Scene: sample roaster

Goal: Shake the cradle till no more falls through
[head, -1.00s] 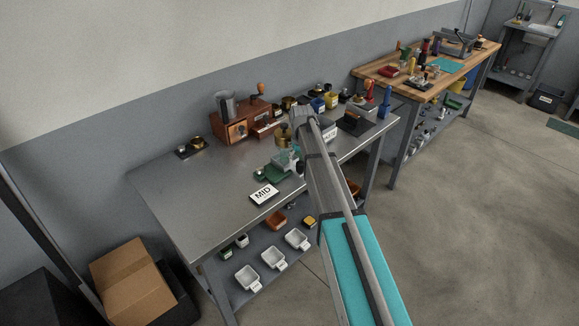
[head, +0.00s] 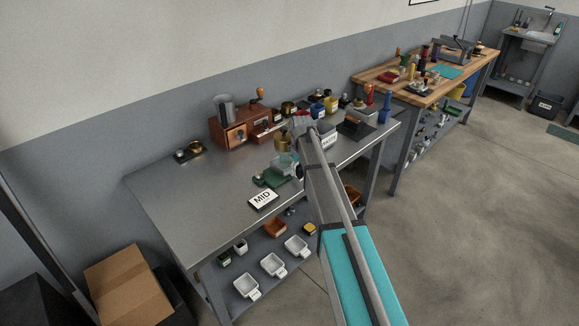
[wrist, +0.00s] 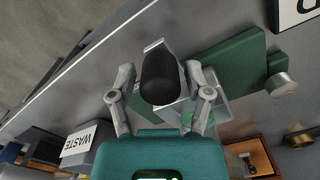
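My gripper (wrist: 161,80) has its two fingers on either side of a black rounded handle (wrist: 160,77), apparently closed on it. A clear-sided part (wrist: 213,104) lies beyond the handle, over a green base (wrist: 228,68); I take this to be the cradle, partly hidden by the handle and fingers. In the head view the clear part (head: 286,162) and green base (head: 270,179) are on the grey bench, left of my arm. Whether anything is falling through is too small to tell.
A WASTE bin (wrist: 86,144) stands close to the gripper's left in the wrist view. A MID card (head: 263,199) lies near the bench's front edge. A wooden machine (head: 234,131) and several small containers line the back. The bench's left part (head: 185,200) is clear.

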